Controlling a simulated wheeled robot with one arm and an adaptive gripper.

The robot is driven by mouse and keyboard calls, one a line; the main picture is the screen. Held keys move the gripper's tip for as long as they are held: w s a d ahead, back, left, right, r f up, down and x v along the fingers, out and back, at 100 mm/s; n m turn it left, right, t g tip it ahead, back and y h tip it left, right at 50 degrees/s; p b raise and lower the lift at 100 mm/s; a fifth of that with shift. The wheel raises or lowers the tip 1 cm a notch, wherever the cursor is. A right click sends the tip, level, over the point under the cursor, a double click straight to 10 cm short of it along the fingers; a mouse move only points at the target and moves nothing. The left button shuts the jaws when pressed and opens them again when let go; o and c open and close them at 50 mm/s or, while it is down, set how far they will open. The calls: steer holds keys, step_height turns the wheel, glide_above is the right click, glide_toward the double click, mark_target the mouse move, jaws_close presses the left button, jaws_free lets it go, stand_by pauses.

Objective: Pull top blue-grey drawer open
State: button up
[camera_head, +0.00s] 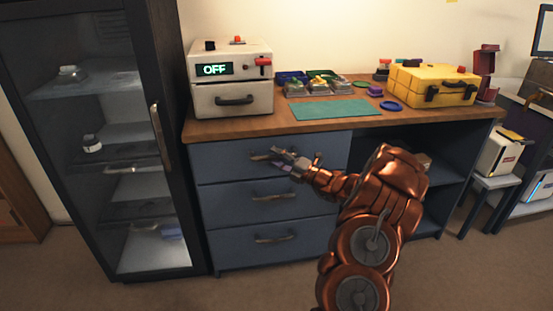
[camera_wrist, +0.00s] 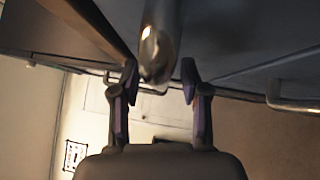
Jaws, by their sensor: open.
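The top blue-grey drawer (camera_head: 228,168) is the highest of three in the desk's left bank. Its front looks flush with the drawers below. Its metal bar handle (camera_head: 259,157) is partly covered by my gripper (camera_head: 282,160), which is at the handle's right part. In the wrist view the handle (camera_wrist: 155,52) runs end-on between the two fingertips of my open gripper (camera_wrist: 160,78). Gaps show on both sides of the bar, and the fingers do not appear to clamp it. My copper arm comes in from the lower right.
Two more drawers with handles (camera_head: 274,239) lie below. A dark glass-door cabinet (camera_head: 107,140) stands close at the left. The wooden desktop (camera_head: 230,127) holds an OFF-display box (camera_head: 231,78), a green mat (camera_head: 337,109) and a yellow case (camera_head: 432,87). Floor is clear before the drawers.

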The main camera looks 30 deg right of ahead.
steer(key=shift+w+a, duration=0.1)
steer(key=shift+w, duration=0.05)
steer(key=shift+c, duration=0.2)
jaws_close()
stand_by(0.5)
